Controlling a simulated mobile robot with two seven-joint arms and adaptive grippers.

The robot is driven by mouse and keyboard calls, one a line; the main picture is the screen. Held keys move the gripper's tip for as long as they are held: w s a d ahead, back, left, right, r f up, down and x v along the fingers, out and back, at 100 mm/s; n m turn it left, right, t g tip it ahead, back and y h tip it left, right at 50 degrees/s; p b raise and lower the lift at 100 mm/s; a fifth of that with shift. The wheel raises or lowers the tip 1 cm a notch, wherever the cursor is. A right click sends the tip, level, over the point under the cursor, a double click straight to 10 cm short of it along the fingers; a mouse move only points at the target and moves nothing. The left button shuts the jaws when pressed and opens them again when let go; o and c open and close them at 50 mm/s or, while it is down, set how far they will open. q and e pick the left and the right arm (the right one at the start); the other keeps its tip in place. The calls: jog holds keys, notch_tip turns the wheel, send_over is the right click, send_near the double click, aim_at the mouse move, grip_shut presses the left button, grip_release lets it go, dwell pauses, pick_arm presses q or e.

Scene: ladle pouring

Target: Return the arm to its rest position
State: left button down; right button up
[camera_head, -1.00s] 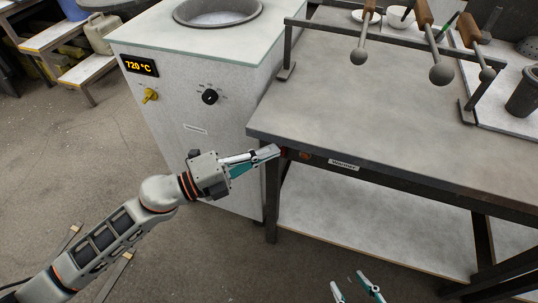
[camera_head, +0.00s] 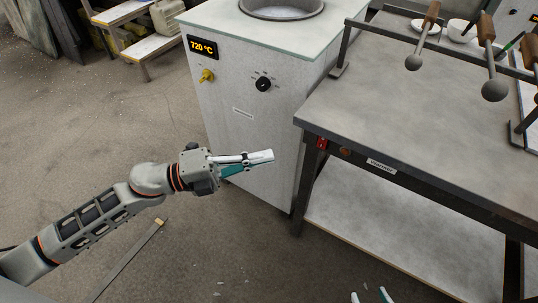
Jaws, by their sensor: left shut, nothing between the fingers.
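My left arm comes in from the left. Its gripper (camera_head: 268,157) is shut and empty, held in the air in front of the furnace's lower front, left of the table's near corner. A gap shows in the picture between its fingertips and the red switch (camera_head: 321,143) on the table's front edge. My right gripper (camera_head: 370,296) shows only as two fingertips at the bottom edge. They stand apart with nothing between them; the rest of it is out of view.
The white furnace (camera_head: 245,112) reads 720 °C and has a yellow knob (camera_head: 207,76) and a black knob (camera_head: 263,85). The grey table (camera_head: 400,115) carries a rack with hanging ladles (camera_head: 495,88). Wooden steps (camera_head: 150,46) stand at the back left. Open floor lies left of the furnace.

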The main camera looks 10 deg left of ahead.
jog(key=shift+s+a+r, duration=0.1)
dwell(0.3)
